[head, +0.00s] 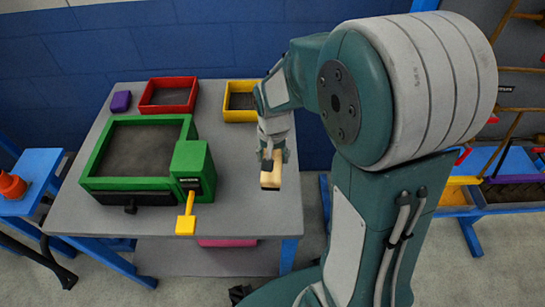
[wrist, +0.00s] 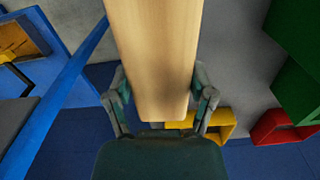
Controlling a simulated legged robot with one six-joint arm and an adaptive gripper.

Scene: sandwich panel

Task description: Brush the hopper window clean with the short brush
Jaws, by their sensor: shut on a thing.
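My gripper (head: 272,155) is shut on a pale wooden piece (head: 270,178), which looks like the short brush; I see no bristles. It is held above the right part of the grey table. In the wrist view the wood (wrist: 155,50) runs between the fingers of my gripper (wrist: 161,88) and out past the top edge. A green-framed box (head: 92,160) with a dark grey inner face stands on the table, left of my gripper and apart from it. I cannot tell which part is the hopper window. A green housing (head: 190,165) with a yellow lever (head: 187,215) adjoins its right front corner.
The grey table (head: 235,210) is bare around the lever and below my gripper. A red bin (head: 168,108), a yellow bin (head: 240,115) and a purple block (head: 121,101) sit along its back. A blue side stand (head: 38,165) holds an orange object (head: 12,186) at left.

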